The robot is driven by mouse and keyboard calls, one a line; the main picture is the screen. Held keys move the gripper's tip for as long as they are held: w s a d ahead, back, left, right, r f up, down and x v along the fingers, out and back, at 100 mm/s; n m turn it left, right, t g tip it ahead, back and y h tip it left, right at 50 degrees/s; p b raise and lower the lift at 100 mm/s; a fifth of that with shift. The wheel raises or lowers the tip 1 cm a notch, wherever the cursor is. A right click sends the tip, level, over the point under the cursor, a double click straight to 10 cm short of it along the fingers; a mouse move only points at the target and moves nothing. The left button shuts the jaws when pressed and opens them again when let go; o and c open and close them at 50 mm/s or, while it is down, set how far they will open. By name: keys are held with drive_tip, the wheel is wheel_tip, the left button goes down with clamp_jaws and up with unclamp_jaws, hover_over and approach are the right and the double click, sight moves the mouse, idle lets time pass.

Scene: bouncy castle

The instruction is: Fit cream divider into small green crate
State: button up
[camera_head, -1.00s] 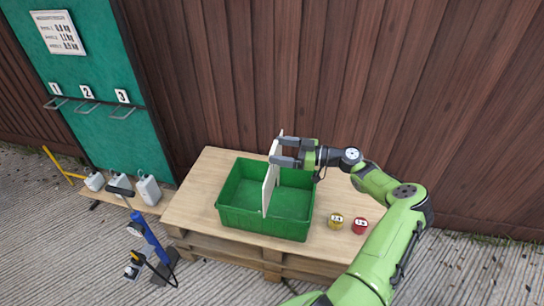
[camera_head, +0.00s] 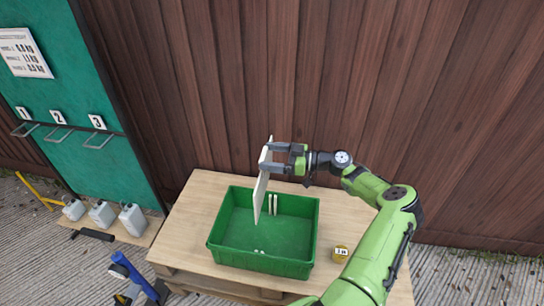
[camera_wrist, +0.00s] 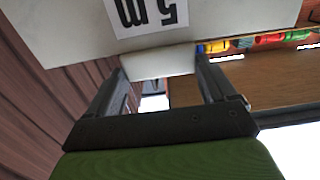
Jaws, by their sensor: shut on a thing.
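The cream divider (camera_head: 261,190) is a thin upright panel, slightly tilted in the head view. My gripper (camera_head: 272,157) is shut on its upper part from the right. The small green crate (camera_head: 312,235) stands open on a pallet-like table. The divider hangs over the crate's interior, its lower edge clear of the front wall; I cannot tell how deep it reaches. Pale rib pairs show on the crate's back wall, just right of the divider, and low at the front. In the wrist view, a pale panel (camera_wrist: 60,25) with an upside-down label fills the top, beyond my fingers (camera_wrist: 160,75).
The wooden table (camera_head: 190,215) has free room left of the crate. White canisters (camera_head: 132,218) stand at the left by a green board (camera_head: 110,165). A brown wooden fence rises behind.

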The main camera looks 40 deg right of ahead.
sight(265, 179)
drive_tip(key=shift+s+f+b, duration=0.15)
drive_tip(key=shift+f+b, duration=0.15)
drive_tip(key=shift+f, duration=0.35)
drive_tip(key=f+b, duration=0.8)
drive_tip(key=shift+s+a+f+b, duration=0.15)
drive_tip(key=shift+s+f+b, duration=0.05)
drive_tip(key=shift+f+b, duration=0.2)
wheel_tip(265, 179, down, 6)
drive_tip(key=b, duration=0.2)
drive_tip(key=shift+f+b, duration=0.2)
drive_tip(key=shift+b, duration=0.1)
drive_tip(key=shift+s+b, duration=0.1)
drive_tip(key=shift+b, duration=0.65)
